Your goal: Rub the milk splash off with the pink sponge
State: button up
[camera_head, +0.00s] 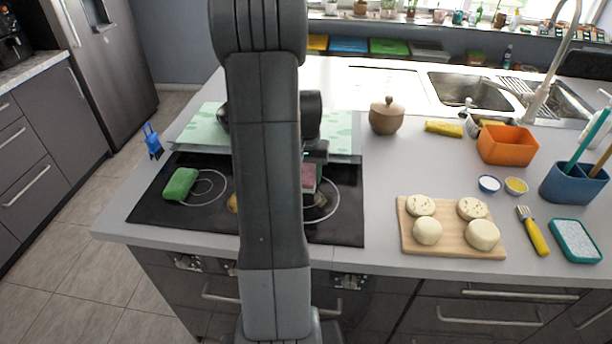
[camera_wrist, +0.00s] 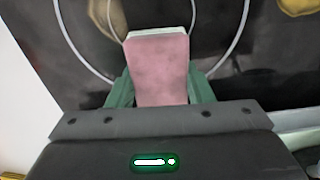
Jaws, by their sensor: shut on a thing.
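The pink sponge (camera_wrist: 160,68) stands out from between the green fingers of my gripper (camera_wrist: 160,92) in the wrist view, with a pale layer at its far end. My gripper is shut on it, over the black hob (camera_wrist: 220,55). In the head view the sponge (camera_head: 309,177) shows just right of my arm, above the right side of the hob (camera_head: 345,228). I cannot tell whether it touches the surface. My arm hides the middle of the hob.
A green sponge (camera_head: 181,184) lies on the hob's left side. A yellowish patch (camera_head: 232,203) is partly behind my arm. A pale green board (camera_head: 200,128) lies behind the hob. A lidded brown pot (camera_head: 387,117) and a wooden board (camera_head: 450,247) with dough pieces stand to the right.

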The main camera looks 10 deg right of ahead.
notch_tip(320, 180, up, 7)
jog(key=p, duration=0.5)
jog(key=shift+r, duration=0.1)
dwell(0.7)
